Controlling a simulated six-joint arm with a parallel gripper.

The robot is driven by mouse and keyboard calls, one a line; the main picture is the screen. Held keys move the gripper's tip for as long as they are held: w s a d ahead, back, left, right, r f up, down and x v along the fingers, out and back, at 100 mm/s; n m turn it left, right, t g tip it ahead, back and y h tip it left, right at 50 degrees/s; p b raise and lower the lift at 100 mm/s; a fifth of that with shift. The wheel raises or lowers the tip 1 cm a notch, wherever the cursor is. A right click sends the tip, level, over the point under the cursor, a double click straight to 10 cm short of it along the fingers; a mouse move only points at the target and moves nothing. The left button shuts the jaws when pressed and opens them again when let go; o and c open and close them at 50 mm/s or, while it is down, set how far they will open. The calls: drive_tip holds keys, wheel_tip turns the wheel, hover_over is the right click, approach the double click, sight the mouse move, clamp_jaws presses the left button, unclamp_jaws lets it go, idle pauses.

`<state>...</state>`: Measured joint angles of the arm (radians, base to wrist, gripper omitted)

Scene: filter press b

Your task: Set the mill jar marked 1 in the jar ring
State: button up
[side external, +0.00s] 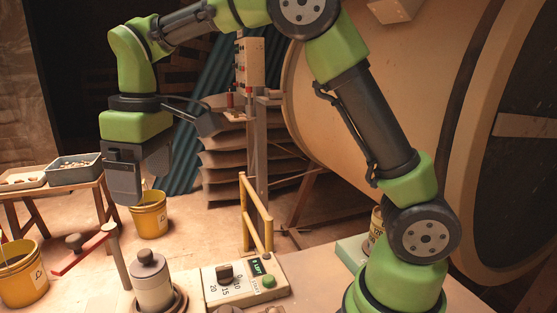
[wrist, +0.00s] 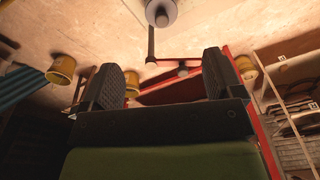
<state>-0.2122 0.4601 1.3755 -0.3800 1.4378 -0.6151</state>
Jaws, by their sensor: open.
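A pale jar (side external: 152,288) with a grey knobbed lid stands upright at the front left in the side view, with a dark brown ring (side external: 180,300) around its base. I cannot read a number on it. A round grey object with a knob, probably its lid (wrist: 161,12), shows at the top edge of the wrist view. My gripper (side external: 128,198) is open and empty, above and slightly left of the jar in the side view. Both fingers (wrist: 160,85) are apart in the wrist view. A yellowish marked container (side external: 377,222) is partly hidden behind my arm.
A control box (side external: 245,281) with dial and green button sits right of the jar, before a yellow rail (side external: 255,215). A red bar (side external: 80,254) with knobs lies left. Yellow buckets (side external: 148,218) stand on the floor; a grey tray (side external: 74,169) rests on a bench. A large drum fills the right.

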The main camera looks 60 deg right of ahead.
drive_tip(key=s+d+r+m+t+y, duration=0.1)
drive_tip(key=s+d+r+m+t, duration=0.2)
drive_tip(key=s+r, duration=0.45)
drive_tip(key=s+d+f+m+t, duration=0.1)
drive_tip(key=s+f+m, duration=0.1)
drive_tip(key=s, duration=0.4)
drive_tip(key=s+d+f+m+t, duration=0.1)
drive_tip(key=s+f+m+t, duration=0.1)
drive_tip(key=s, duration=0.4)
drive_tip(key=shift+s+m, duration=0.3)
drive_tip(key=shift+m, duration=0.5)
drive_tip(key=shift+d, duration=0.1)
